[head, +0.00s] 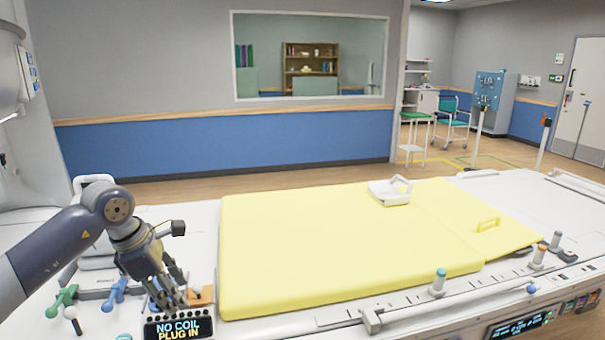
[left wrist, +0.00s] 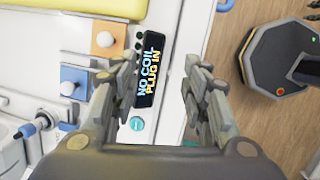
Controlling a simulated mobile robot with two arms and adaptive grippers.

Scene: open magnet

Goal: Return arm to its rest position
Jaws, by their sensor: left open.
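My left arm (head: 55,250) reaches in from the left in the head view, over the near left end of the patient table. My left gripper (head: 180,302) points down, just above and behind the small display reading "NO COIL PLUG IN" (head: 180,328). In the left wrist view the two fingers of the left gripper (left wrist: 162,85) are apart, with nothing held between them. The display (left wrist: 150,72) shows beyond and between them. I cannot tell whether a fingertip touches anything. My right gripper is in neither view.
An orange socket block (head: 203,295) sits beside the gripper; a blue block (left wrist: 74,82) is near it. Green (head: 62,300) and blue (head: 115,292) levers stand at left. A yellow mattress (head: 340,245) covers the table to the right. A dark-topped object (left wrist: 285,60) stands on the floor.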

